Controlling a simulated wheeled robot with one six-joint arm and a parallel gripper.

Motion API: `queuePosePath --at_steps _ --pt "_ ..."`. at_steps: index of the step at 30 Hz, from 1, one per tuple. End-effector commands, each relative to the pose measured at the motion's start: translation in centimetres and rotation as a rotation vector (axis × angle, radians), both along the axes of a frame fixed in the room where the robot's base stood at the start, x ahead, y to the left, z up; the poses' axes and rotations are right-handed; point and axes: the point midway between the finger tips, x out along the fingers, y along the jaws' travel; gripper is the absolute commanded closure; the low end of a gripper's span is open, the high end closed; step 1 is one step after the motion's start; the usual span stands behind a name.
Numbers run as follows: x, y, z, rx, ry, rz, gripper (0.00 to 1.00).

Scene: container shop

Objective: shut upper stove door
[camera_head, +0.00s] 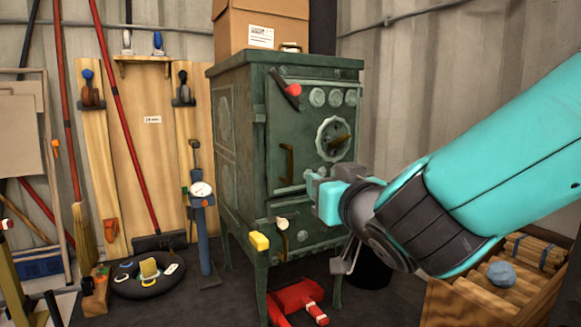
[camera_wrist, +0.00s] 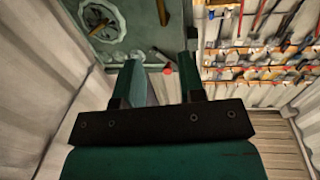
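The green stove (camera_head: 232,150) stands in the middle of the head view. Its upper door (camera_head: 305,135) carries a round wheel-like dial (camera_head: 334,139), several small round knobs and a brown upright handle (camera_head: 286,164). It looks nearly flush with the front; I cannot tell whether a small gap remains. The dial also shows at the top left of the wrist view (camera_wrist: 101,18). My gripper (camera_head: 315,186) is in front of the door's lower right part, below the dial. In the wrist view its two fingers (camera_wrist: 160,72) are apart with nothing held between them; contact with the door cannot be told.
A red-ended lever (camera_head: 290,90) is at the door's upper left. A cardboard box (camera_head: 262,25) sits on top of the stove. A red object (camera_head: 297,300) lies below. A wooden crate (camera_head: 480,300) stands right.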

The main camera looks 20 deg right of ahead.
Motion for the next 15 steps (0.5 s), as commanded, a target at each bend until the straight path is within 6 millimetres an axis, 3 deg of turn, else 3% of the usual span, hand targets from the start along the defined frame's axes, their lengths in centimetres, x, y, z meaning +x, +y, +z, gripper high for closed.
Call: queuePosePath --at_steps 15 --pt "4.4 0.3 0.6 -0.006 0.008 -0.002 0.64"
